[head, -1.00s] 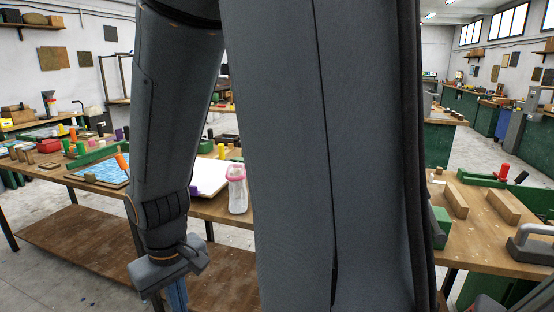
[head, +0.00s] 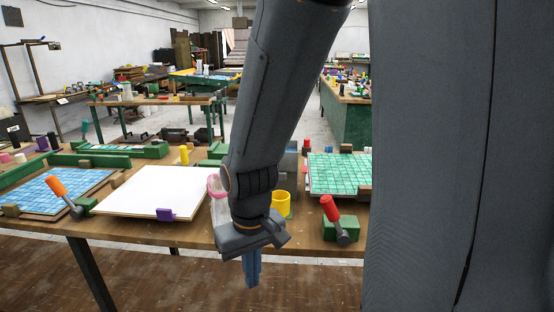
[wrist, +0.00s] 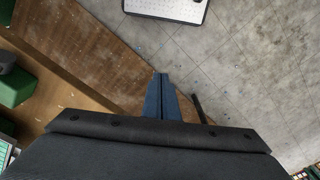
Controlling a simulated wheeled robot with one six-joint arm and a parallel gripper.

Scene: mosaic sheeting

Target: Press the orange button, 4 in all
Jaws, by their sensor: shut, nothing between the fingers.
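I cannot make out an orange button in either view. An orange-handled lever (head: 57,187) stands on the left of the bench, at the edge of a blue mosaic sheet (head: 62,188). My gripper (head: 251,272) hangs in front of the bench's front edge, fingers pointing down, shut and empty. In the wrist view its blue fingertips (wrist: 161,78) are together, over the floor and a wooden lower shelf. My arm hides part of the bench middle.
The bench (head: 190,232) holds a white board (head: 150,190), a yellow cup (head: 281,203), a red-handled lever (head: 330,208) on a green block and a green mosaic sheet (head: 338,173). A purple clip (head: 166,215) sits at the board's front. Grey floor (wrist: 240,80) is open in the wrist view.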

